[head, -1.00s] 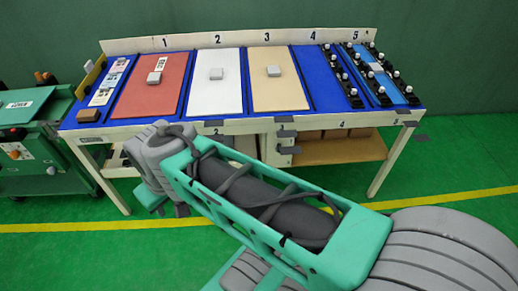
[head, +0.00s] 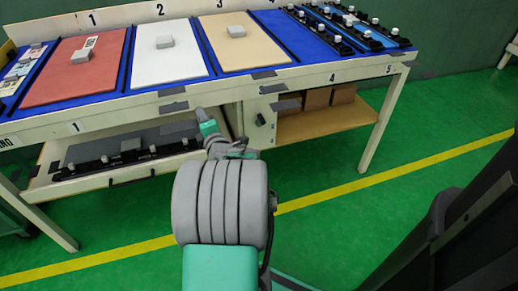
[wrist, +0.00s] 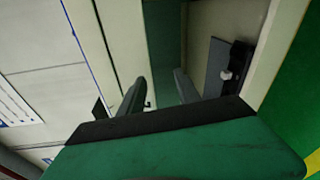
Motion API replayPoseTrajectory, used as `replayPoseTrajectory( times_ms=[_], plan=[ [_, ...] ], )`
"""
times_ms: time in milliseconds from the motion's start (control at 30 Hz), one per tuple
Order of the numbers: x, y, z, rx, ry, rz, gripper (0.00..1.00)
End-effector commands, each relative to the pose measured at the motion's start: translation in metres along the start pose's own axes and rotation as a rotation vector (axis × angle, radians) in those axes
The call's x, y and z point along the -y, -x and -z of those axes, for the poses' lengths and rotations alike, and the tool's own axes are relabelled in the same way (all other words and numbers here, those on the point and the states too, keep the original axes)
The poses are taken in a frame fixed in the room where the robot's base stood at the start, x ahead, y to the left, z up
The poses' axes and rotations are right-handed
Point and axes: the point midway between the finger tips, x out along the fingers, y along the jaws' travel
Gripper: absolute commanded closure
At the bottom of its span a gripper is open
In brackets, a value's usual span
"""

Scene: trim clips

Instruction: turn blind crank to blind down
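No part is plainly recognizable as a blind or its crank. A small dark knob (head: 260,119) is on the pale cabinet front under the table in the head view; I cannot tell whether it is the crank. My arm reaches toward the table's underside, left of this knob. My gripper shows in the wrist view (wrist: 160,90) with its two dark fingers apart and nothing seen between them. Its fingertips are not clear in the head view. A dark bracket with a white knob (wrist: 226,75) lies right of the fingers in the wrist view.
The table's front edge (head: 120,112) is above my arm's end. A lower tray (head: 125,172) with black clips is at left. A shelf (head: 325,122) with brown boxes is at right, beside a table leg (head: 384,125). Green floor is open at right.

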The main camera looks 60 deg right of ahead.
Motion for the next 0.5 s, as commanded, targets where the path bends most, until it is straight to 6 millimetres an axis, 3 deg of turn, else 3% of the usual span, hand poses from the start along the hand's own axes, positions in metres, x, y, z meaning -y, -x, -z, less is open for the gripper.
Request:
replayPoseTrajectory(
  times_ms=[33, 100, 200, 333, 500],
  plan=[
    [0.056, 0.005, -0.042, 0.117, 0.089, -0.053, 0.60],
    [0.085, 0.022, -0.093, 0.274, 0.228, -0.112, 0.60],
    [0.108, 0.050, -0.140, 0.444, 0.367, -0.142, 0.60],
    [0.113, 0.064, -0.162, 0.531, 0.437, -0.145, 0.60],
    [0.105, 0.050, -0.169, 0.530, 0.440, -0.143, 0.60]
  ],
)
